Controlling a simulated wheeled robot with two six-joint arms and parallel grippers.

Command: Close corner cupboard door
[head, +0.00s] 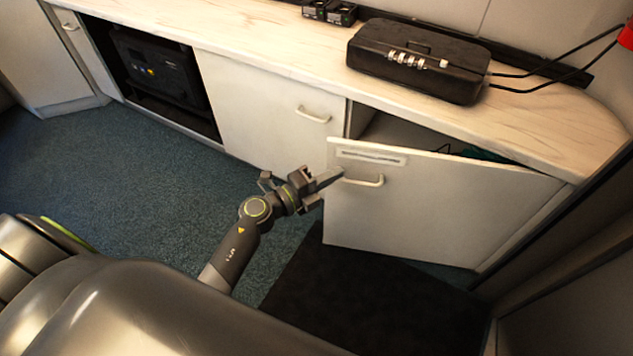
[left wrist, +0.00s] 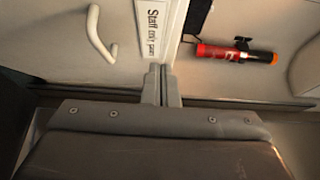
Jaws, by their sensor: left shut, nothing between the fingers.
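The corner cupboard door (head: 430,213) is a white panel under the right end of the counter. It stands partly open, its left edge swung out and a dark gap above it. It has a pale handle (head: 364,181) and a label strip (head: 371,157). My left gripper (head: 337,176) is shut and empty, with its fingertips at the door's free edge, left of the handle. In the left wrist view, the fingers (left wrist: 162,84) point at the door edge beside the label (left wrist: 152,30), and the handle (left wrist: 98,35) shows. I cannot tell whether they touch.
The wooden counter (head: 250,50) holds a black case (head: 418,60) with cables. A closed cupboard door (head: 265,105) and an open bay with a black unit (head: 157,65) are to the left. A dark mat (head: 370,300) lies below the door. A red torch-like object (left wrist: 237,54) shows in the left wrist view.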

